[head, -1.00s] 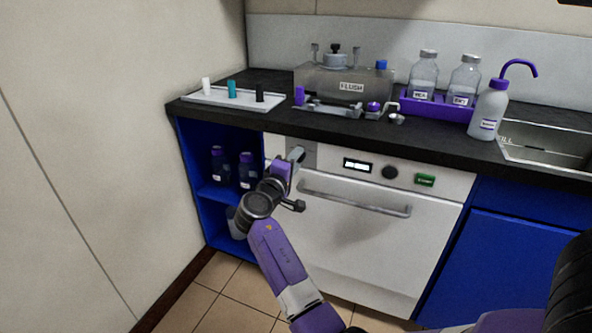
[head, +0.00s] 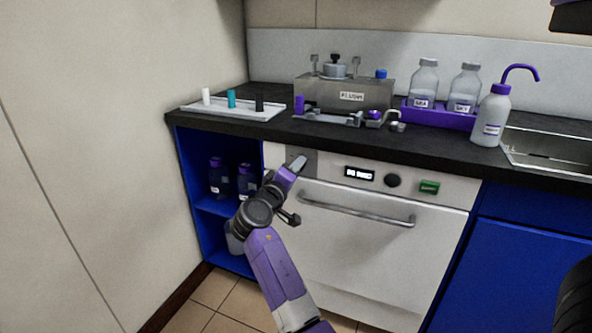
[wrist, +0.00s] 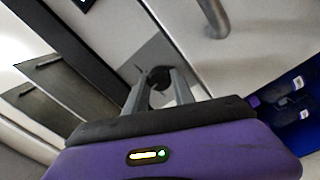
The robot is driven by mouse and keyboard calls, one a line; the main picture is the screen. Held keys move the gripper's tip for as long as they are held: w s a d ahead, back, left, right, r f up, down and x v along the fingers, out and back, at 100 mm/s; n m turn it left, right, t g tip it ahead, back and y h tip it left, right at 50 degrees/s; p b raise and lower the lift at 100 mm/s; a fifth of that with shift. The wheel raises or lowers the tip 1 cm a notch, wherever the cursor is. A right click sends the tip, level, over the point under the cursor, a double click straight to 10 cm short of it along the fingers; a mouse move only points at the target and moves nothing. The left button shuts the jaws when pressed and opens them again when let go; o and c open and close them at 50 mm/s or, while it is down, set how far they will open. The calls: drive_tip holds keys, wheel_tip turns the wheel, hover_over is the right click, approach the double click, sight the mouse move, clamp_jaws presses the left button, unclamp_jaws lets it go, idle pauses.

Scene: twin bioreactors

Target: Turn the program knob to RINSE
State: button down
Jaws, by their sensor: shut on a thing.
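The program knob (wrist: 159,76) is a small dark round knob on a grey plate at the upper left of the white machine's front. In the wrist view my gripper (wrist: 156,88) has its two grey fingers on either side of it, shut on it. In the head view my gripper (head: 294,166) reaches the grey plate (head: 303,171) and hides the knob. The knob's pointer and any position labels, including RINSE, cannot be read.
The white machine (head: 350,255) has a bar handle (head: 358,214), a small lit display (head: 359,174), another dark round knob (head: 393,180) and a green button (head: 429,187). Above is a dark counter (head: 240,122) with bottles and a metal box. An open blue cabinet (head: 205,240) stands left.

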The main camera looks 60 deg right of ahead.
drive_tip(key=shift+f, duration=0.1)
drive_tip(key=c, duration=1.1)
unclamp_jaws()
drive_tip(key=shift+o, duration=0.2)
drive_tip(key=shift+a, duration=0.15)
drive_tip(key=a+p, duration=0.1)
drive_tip(key=a, duration=0.6)
drive_tip(key=shift+s+a+p, duration=0.3)
